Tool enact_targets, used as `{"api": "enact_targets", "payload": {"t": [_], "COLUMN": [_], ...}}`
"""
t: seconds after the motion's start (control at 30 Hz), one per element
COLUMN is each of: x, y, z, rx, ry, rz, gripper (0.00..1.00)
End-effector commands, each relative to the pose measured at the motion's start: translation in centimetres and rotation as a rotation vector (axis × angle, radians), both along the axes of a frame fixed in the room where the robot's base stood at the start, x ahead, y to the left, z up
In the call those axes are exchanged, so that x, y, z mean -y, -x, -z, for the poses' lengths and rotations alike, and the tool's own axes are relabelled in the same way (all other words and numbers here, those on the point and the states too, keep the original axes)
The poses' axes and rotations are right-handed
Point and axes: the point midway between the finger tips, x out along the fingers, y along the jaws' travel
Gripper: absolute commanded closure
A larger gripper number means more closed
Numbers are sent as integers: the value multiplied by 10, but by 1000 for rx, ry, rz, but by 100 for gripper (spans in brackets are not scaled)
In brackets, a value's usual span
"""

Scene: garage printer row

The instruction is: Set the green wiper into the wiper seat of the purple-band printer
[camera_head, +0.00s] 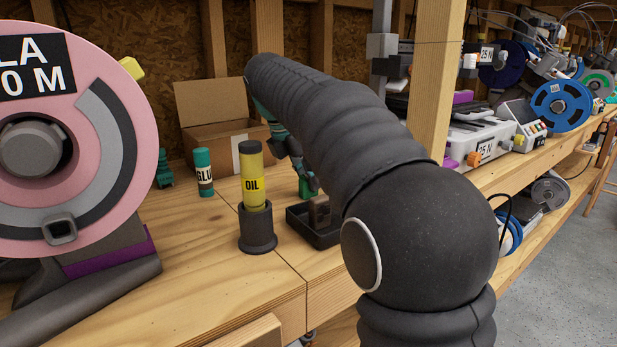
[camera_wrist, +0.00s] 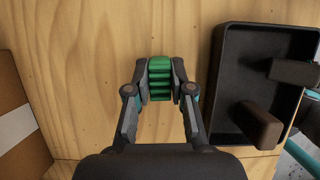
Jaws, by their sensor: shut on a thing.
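My gripper (camera_wrist: 160,88) is shut on the ribbed green wiper (camera_wrist: 160,74), which sits between the two fingertips in the wrist view. Bench wood shows behind it; I cannot tell whether the wiper touches the bench. In the head view a green piece (camera_head: 307,187) shows at the fingertips beside the black tray, and my arm covers much of that area. Purple parts (camera_head: 463,97) show on equipment behind the wooden post, and a purple strip (camera_head: 110,252) is under the pink spool. I cannot tell which belongs to the purple-band printer. No wiper seat can be made out.
A black tray (camera_wrist: 228,84) with dark blocks lies right of my gripper. A yellow oil bottle (camera_head: 252,178) in a dark cup, a glue stick (camera_head: 203,172) and a cardboard box (camera_head: 215,125) stand on the bench. A wooden post (camera_head: 437,80) rises behind my arm.

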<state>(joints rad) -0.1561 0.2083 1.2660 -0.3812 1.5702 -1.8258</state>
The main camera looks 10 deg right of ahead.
Motion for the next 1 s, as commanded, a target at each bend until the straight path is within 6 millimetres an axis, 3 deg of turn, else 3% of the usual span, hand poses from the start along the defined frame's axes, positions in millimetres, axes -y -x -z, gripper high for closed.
{"api": "enact_targets", "payload": {"t": [1.0], "x": [0], "y": [-1], "z": [-46], "rx": [1], "ry": [-1], "rz": [1], "gripper": [100]}}
